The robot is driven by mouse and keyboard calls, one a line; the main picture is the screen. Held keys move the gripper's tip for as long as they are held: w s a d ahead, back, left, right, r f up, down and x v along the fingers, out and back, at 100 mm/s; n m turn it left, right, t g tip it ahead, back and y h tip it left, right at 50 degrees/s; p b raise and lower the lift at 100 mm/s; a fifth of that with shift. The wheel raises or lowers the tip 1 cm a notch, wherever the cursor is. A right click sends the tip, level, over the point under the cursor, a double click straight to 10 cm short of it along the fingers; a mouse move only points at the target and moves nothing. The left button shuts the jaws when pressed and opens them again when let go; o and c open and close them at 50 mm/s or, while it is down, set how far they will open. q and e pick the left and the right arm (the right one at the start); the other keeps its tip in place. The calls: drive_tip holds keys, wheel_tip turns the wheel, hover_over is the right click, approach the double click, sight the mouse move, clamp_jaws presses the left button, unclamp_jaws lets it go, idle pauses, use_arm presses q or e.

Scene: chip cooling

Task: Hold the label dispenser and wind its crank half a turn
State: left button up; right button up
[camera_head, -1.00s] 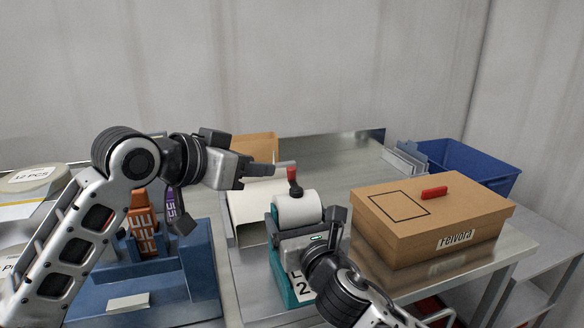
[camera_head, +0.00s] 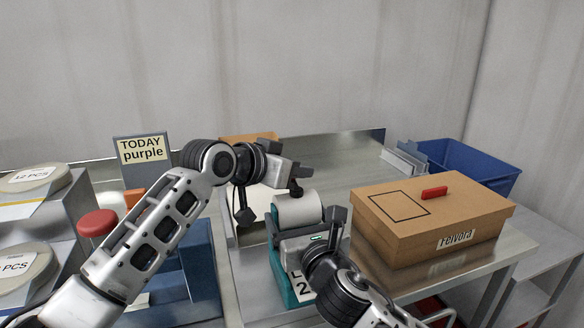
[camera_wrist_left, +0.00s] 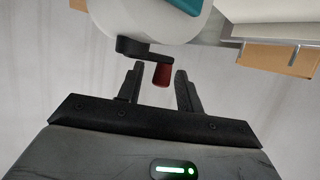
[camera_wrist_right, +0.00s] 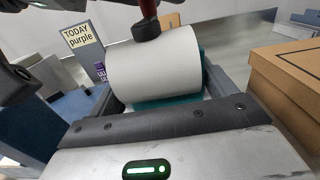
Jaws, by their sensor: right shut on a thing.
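The label dispenser (camera_head: 279,262) is a teal unit with a white roll (camera_head: 299,209) on top, standing on the metal table. My right gripper (camera_head: 312,238) is shut on its body; the roll (camera_wrist_right: 158,68) also shows in the right wrist view. The crank has a dark arm (camera_wrist_left: 135,47) and a red handle (camera_wrist_left: 161,75). My left gripper (camera_wrist_left: 160,82) is open, with the red handle between its fingers and a gap visible on both sides. In the head view my left gripper (camera_head: 296,181) hides the red handle.
A cardboard box (camera_head: 432,222) with a red handle stands right of the dispenser. A blue bin (camera_head: 458,168) is at the back right. A blue stand (camera_head: 200,265) is at the left, behind my left arm. A sign (camera_head: 142,150) reads "TODAY purple".

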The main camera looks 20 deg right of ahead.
use_arm(q)
clamp_jaws()
drive_tip(key=shift+y, duration=0.3)
drive_tip(key=shift+a+n+t, duration=0.15)
drive_tip(key=shift+n+t, duration=0.25)
unclamp_jaws()
drive_tip(key=v, duration=1.2)
